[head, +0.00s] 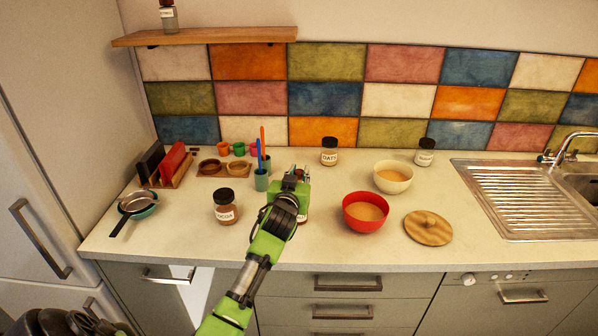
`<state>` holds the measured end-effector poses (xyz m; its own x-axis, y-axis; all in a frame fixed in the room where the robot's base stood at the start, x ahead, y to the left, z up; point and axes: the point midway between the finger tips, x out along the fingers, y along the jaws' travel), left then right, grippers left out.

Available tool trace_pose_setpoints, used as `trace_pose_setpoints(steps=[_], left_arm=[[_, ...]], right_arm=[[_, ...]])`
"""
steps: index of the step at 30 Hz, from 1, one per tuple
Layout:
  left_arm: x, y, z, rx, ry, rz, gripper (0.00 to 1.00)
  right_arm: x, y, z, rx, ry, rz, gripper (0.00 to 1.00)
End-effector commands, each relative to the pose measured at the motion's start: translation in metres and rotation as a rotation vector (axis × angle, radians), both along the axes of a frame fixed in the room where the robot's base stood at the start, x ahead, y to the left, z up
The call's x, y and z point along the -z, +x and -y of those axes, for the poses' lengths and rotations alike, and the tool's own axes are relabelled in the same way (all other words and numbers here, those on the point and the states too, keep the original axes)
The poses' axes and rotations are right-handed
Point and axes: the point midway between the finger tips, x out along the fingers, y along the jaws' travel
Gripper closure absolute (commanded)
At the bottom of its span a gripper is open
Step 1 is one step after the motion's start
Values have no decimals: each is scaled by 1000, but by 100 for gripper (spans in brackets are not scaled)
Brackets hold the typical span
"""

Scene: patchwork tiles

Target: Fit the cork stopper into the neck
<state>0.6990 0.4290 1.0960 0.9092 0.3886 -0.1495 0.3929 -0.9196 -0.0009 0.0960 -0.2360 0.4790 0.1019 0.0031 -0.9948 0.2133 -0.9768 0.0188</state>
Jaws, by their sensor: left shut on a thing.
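My left gripper (298,176) is over the middle-left of the counter, reached from the bottom of the head view by my green arm. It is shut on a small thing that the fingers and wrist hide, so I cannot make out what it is. A jar or bottle (304,215) stands close by, mostly hidden behind my wrist; only a strip of its right side shows. Its neck is hidden, and I cannot tell whether the gripper touches it. I cannot pick out the cork stopper. My right gripper is not in view.
A cocoa jar (225,207) stands left of my arm, and a teal cup (261,181) with utensils close behind. A red bowl (366,212), cream bowl (393,177) and round wooden lid (428,228) lie to the right. An oats jar (329,152) stands behind.

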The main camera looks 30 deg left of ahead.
Motion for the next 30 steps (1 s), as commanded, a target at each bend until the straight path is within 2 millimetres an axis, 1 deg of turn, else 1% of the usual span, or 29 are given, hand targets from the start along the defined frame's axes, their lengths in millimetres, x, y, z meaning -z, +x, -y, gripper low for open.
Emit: trace_pose_setpoints(steps=[1,3,10,30], left_arm=[[10,0,0,0,-1,-1,90],[17,0,0,0,-1,-1,90],[32,0,0,-1,0,0,90],[33,0,0,0,-1,0,90]], right_arm=[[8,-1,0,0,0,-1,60],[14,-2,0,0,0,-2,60],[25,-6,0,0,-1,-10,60],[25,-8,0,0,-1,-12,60]])
